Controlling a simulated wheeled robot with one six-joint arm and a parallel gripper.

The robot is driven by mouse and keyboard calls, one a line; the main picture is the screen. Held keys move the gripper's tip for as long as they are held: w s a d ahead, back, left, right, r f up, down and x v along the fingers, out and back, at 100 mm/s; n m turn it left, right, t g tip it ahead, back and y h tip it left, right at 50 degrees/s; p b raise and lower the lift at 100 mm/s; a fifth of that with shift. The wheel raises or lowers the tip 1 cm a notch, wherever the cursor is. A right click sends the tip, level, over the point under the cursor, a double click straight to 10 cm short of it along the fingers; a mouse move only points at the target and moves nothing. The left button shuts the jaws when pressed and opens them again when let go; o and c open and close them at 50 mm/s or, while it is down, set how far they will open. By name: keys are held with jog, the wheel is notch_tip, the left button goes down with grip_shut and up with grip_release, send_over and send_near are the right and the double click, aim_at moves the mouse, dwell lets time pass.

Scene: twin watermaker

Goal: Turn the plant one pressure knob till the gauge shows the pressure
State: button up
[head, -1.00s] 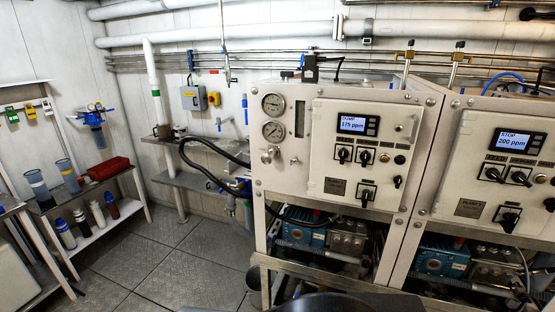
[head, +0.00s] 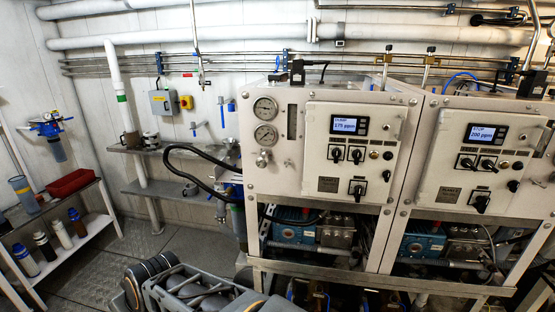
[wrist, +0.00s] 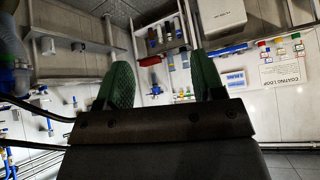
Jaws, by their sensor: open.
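The plant one panel (head: 318,160) is the left of two white machine fronts in the head view. Its display (head: 344,125) reads about 175 ppm. Two round gauges, an upper one (head: 265,107) and a lower one (head: 266,135), sit at its upper left; their needles are too small to read. A silvery knob (head: 262,158) sits below the gauges, and I take it for the pressure knob. My gripper (wrist: 162,88) shows in the wrist view with two green-padded fingers apart and nothing between them. It faces the shelf side, away from the panel. The gripper itself is not clear in the head view.
The plant two panel (head: 480,160) stands at right, its display reading 200 ppm. Black hoses (head: 190,165) curve out left of plant one. A shelf with bottles (head: 60,235) and a red bin (head: 72,182) stands at far left.

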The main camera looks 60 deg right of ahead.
jog(key=w+d+r+m+t+h+p, duration=0.1)
jog(key=w+d+r+m+t+h, duration=0.25)
jog(key=d+r, duration=0.4)
jog(key=m+g+h+p, duration=0.3)
jog(key=m+g+h, duration=0.4)
jog(key=h, duration=0.7)
send_near(261, 163)
jog(key=shift+m+t, duration=0.55)
jog(key=b+x, duration=0.1)
jog(key=x, duration=0.2)
jog(key=b+x, duration=0.1)
jog(key=x, duration=0.2)
jog(key=b+x, duration=0.1)
jog(key=x, duration=0.2)
jog(key=shift+s+d+f+b, duration=0.2)
jog(key=shift+d+b, duration=0.1)
jog(key=shift+d, duration=0.05)
jog(key=shift+w+d, duration=0.2)
jog(key=shift+d, duration=0.4)
jog(key=shift+c, duration=0.3)
jog(key=c, duration=0.9)
jog(key=shift+o, duration=0.2)
